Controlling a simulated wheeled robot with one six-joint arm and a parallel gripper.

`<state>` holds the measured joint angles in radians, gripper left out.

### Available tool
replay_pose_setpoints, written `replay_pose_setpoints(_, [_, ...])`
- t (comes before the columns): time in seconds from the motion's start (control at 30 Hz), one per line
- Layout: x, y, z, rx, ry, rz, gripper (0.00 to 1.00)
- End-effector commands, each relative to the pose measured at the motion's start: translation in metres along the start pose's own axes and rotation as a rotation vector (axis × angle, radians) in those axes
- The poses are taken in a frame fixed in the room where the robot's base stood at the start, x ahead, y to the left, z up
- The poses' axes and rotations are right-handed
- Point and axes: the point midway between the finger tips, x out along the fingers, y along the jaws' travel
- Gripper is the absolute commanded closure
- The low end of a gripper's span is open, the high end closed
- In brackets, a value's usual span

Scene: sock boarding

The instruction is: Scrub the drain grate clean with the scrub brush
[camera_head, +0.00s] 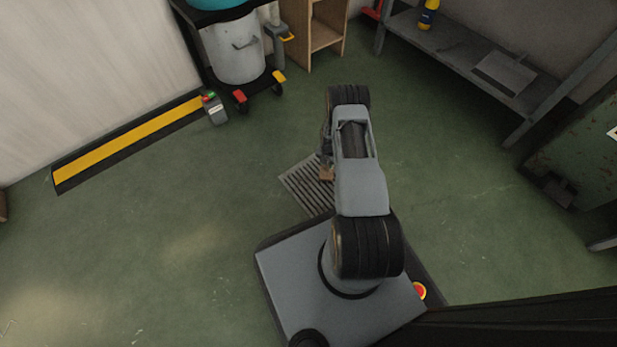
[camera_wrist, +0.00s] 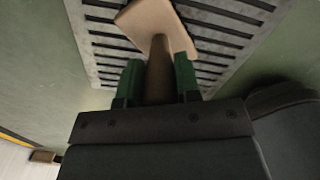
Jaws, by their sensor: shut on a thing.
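The drain grate (camera_head: 304,185) is a grey slotted panel in the green floor, just in front of my base. My arm hides its right part in the head view. In the wrist view the grate (camera_wrist: 105,40) fills the upper middle. The scrub brush (camera_wrist: 158,25) has a tan block and a brown handle. My gripper (camera_wrist: 158,82), with green fingers, is shut on the handle. The block is over the grate; I cannot tell whether its bristles touch. In the head view only a small brown part of the brush (camera_head: 327,174) shows beside my arm.
A grey bin (camera_head: 232,50) on a wheeled base stands at the back left, near a small grey box (camera_head: 214,110) and a yellow-black floor strip (camera_head: 125,145). A low metal shelf (camera_head: 460,55) stands at the back right. The floor around the grate is clear.

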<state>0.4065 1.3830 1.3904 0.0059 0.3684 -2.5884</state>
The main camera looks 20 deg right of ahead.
Motion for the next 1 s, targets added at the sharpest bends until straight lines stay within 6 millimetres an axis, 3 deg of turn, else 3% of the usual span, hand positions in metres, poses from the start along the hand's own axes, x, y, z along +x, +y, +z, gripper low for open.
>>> replay_pose_setpoints(0.13, [-0.026,0.003,-0.001,-0.005,-0.002,0.001,0.88])
replay_pose_setpoints(0.6, [-0.067,0.006,-0.004,-0.013,-0.001,0.0,0.88])
replay_pose_setpoints(1.0, [-0.081,0.007,-0.005,-0.016,0.0,0.0,0.88])
